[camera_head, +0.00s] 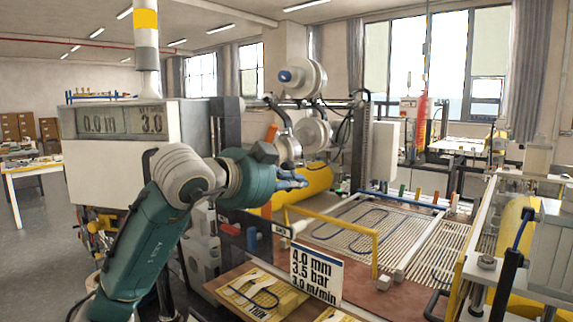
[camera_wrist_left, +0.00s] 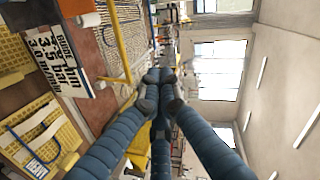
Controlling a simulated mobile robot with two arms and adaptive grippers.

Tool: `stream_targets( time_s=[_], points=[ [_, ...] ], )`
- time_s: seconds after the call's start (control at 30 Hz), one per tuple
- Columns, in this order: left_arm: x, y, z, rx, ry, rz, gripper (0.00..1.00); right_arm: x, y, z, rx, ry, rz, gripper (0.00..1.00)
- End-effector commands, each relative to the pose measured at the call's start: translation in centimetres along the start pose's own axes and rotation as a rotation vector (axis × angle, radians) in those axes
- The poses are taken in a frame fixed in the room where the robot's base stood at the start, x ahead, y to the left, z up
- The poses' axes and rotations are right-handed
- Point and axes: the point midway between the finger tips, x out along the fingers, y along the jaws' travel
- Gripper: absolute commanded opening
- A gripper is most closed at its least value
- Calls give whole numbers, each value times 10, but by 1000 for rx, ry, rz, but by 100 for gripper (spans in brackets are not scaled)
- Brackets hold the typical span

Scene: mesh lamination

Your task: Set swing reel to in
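Several white reels stand on a dark frame in the middle of the head view. The upper reel (camera_head: 303,78) has a blue end, and a lower reel (camera_head: 313,134) sits beneath it. I cannot tell which one is the swing reel or how it is set. An orange handle-like piece (camera_head: 271,132) shows left of the lower reel. My left gripper (camera_head: 301,181) is below the reels and in front of the yellow roll, apart from the reels. In the left wrist view its blue fingers (camera_wrist_left: 158,76) come together at the tips, with nothing visible between them. My right gripper is not seen.
A yellow roll (camera_head: 314,180) lies behind my left gripper. A yellow rail (camera_head: 334,229) and a ribbed bed (camera_head: 348,228) are to its right. A white sign (camera_head: 317,272) stands below. A grey cabinet with displays (camera_head: 107,121) is at left.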

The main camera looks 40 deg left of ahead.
Motion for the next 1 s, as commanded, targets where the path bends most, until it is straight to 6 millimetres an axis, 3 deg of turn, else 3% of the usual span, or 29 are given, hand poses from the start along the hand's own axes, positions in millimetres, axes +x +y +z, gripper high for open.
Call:
stream_targets(
  time_s=[0.13, 0.33, 0.47, 0.83, 1.0],
  points=[
    [-22, -35, -11, -72, -73, -143, 0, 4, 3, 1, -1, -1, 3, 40],
    [-26, -50, -13, -113, -103, -200, 0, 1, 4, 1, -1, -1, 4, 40],
    [-10, -54, -11, -114, -105, -197, 0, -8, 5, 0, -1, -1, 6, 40],
    [67, -71, -3, -112, -106, -196, 0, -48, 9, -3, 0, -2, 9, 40],
    [70, -66, 24, -107, -108, -197, 0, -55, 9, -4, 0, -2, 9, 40]
  ],
)
